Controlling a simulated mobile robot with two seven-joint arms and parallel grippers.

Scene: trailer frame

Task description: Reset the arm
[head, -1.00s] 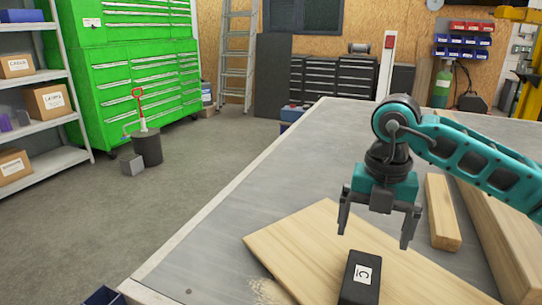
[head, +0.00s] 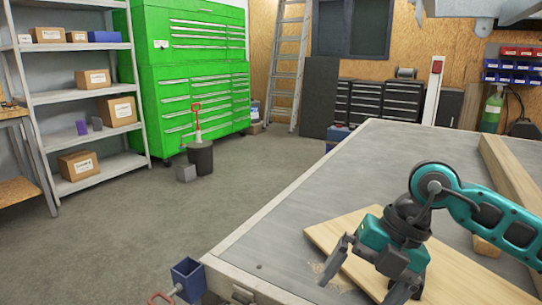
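My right arm comes in from the right, over the grey workbench (head: 320,185). Its teal and black gripper (head: 368,278) is low over the light wooden board (head: 335,235), tilted, with its fingers apart. I see nothing held between them. I cannot tell whether the fingertips touch the board. The black block with the white "C" label cannot be made out now; the gripper may cover it. My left gripper is not in view.
Wooden beams (head: 505,165) lie to the right on the workbench. A blue square holder (head: 188,278) is at its near left corner. A grey metal part (head: 480,8) hangs into the top right.

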